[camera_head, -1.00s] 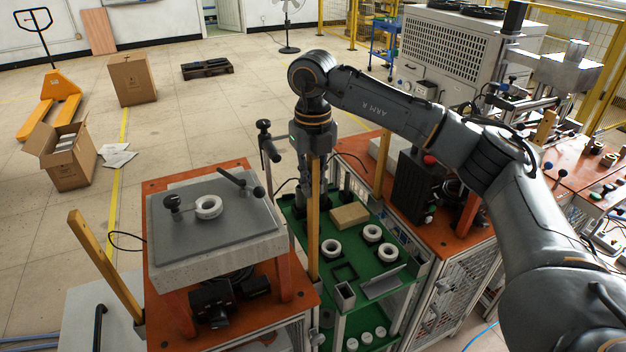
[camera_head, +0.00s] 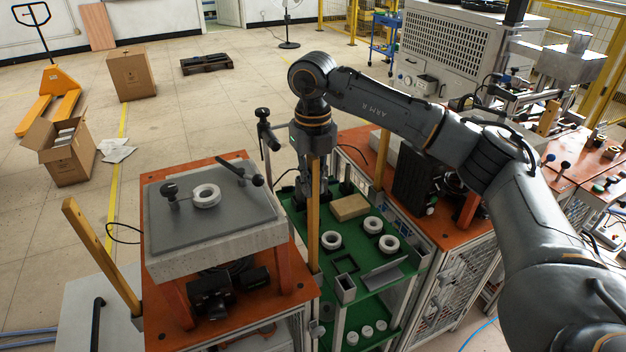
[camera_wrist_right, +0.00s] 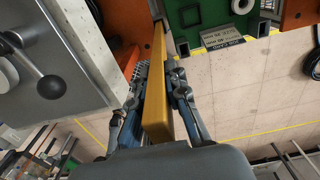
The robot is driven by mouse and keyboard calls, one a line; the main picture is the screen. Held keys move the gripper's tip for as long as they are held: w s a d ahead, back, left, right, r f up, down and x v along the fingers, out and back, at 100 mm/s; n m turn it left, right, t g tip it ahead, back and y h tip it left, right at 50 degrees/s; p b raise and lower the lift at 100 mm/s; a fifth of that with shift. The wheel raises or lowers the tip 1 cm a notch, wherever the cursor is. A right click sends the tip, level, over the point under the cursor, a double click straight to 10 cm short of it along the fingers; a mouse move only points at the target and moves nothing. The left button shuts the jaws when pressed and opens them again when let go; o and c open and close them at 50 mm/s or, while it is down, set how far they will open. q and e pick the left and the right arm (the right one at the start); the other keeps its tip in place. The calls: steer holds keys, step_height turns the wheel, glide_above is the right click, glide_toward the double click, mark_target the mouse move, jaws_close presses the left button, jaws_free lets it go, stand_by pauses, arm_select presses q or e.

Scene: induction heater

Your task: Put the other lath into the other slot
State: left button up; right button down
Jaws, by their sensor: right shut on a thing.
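A long yellow-brown wooden lath (camera_head: 314,222) is held upright by my right gripper (camera_head: 312,178), between the left work table and the green shelf unit. The wrist view shows the right gripper (camera_wrist_right: 158,88) closed around the lath (camera_wrist_right: 157,108), with a finger on each side. The lath's lower end is near the table's right edge; I cannot tell whether it sits in a slot. A second lath (camera_head: 98,252) stands tilted at the table's left side, its lower end at a table corner. My left gripper is not in view.
The left table (camera_head: 180,335) carries a grey plate (camera_head: 228,228) with a white ring (camera_head: 206,195) and black-knobbed levers. The green shelf (camera_head: 330,265) holds white rings, a tan block (camera_head: 350,208) and a small open box. Another upright wooden post (camera_head: 383,162) stands by the right orange table.

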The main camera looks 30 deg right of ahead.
steer(key=shift+f, duration=0.3)
steer(key=c, duration=1.3)
jaws_free()
steer(key=shift+o, duration=0.2)
steer(key=shift+r, duration=0.15)
step_height(320, 180, up, 12)
steer(key=shift+f, duration=0.1)
steer(key=shift+f, duration=0.1)
